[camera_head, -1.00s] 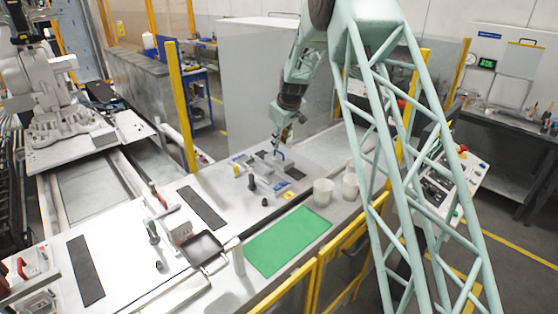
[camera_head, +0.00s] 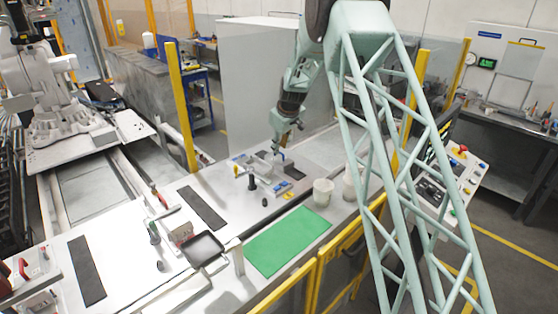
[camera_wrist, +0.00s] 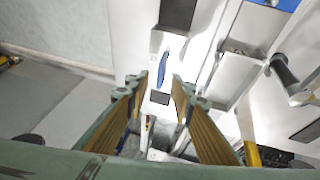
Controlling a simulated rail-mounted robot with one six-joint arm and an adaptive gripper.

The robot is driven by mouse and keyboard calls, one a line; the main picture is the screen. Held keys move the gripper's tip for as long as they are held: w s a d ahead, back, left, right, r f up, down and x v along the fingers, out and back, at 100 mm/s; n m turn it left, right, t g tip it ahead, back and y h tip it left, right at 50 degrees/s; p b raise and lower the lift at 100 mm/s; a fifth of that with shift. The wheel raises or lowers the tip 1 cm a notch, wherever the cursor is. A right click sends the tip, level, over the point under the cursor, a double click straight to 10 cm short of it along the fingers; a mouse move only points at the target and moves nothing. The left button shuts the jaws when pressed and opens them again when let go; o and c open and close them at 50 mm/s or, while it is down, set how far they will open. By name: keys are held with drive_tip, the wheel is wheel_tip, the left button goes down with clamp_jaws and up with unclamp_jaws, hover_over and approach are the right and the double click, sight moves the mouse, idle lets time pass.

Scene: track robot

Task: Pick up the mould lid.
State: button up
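A slim blue handle (camera_wrist: 165,62) shows in the wrist view, just beyond and between my fingertips. It seems to belong to the mould lid, but the lid's outline is hard to tell. In the head view the blue handle (camera_head: 281,156) stands on the bench, right beside the tip of my gripper (camera_head: 276,148). In the wrist view the two fingers of my gripper (camera_wrist: 165,82) are apart, with a gap between them and nothing clearly held. The fingers point down toward the white surface.
A black-handled tool (camera_head: 251,181) stands left of the gripper, with a white cup (camera_head: 323,192) to the right. A green mat (camera_head: 287,240) and a black pan (camera_head: 205,248) lie nearer. A grey block with a dark cylinder (camera_wrist: 285,72) shows at right in the wrist view.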

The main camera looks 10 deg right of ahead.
sight(279, 157)
drive_tip(key=shift+x, duration=1.6)
drive_tip(key=shift+s+d, duration=0.1)
drive_tip(key=shift+c, duration=0.9)
clamp_jaws()
